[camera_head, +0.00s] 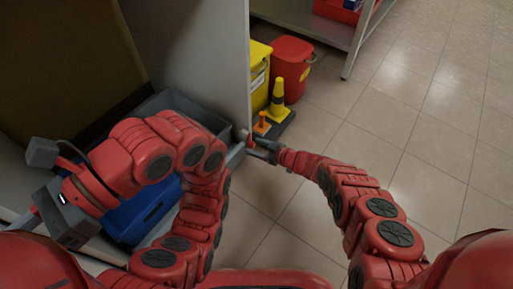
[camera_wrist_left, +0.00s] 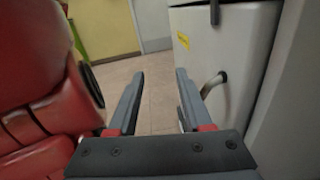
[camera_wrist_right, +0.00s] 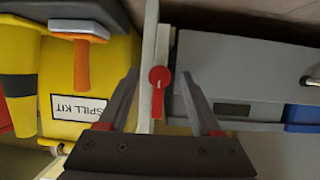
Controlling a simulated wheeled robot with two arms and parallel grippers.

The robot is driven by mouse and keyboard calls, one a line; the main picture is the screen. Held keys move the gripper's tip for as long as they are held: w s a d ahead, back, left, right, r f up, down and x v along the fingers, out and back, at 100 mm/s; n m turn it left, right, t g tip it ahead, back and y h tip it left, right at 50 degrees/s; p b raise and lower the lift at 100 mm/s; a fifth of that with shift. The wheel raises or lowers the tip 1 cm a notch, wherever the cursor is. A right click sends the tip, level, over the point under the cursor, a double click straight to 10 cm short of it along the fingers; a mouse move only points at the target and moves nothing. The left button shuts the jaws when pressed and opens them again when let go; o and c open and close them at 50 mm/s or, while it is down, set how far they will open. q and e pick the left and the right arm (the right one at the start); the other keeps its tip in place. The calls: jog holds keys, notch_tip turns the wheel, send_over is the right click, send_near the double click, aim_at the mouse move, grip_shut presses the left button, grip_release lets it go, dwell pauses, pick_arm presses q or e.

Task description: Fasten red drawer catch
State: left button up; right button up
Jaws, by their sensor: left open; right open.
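The red catch (camera_wrist_right: 158,92) is a small lever with a round pivot on the pale panel edge beside the grey drawer (camera_wrist_right: 245,75). In the right wrist view its lever points down the picture, toward my gripper. My right gripper (camera_wrist_right: 158,78) is open, with one finger on each side of the catch; contact cannot be told. In the head view my right gripper (camera_head: 258,149) is at the drawer's right corner, and the catch is mostly hidden. The drawer (camera_head: 190,104) shows its open top. My left gripper (camera_wrist_left: 157,74) is open and empty, away from the drawer.
A yellow spill kit bin (camera_wrist_right: 85,85), a red bucket (camera_head: 291,66) and a yellow-black cone (camera_head: 277,100) stand beside the panel (camera_head: 215,60). The tiled floor to the right is clear.

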jog(key=shift+c, duration=0.3)
grip_shut()
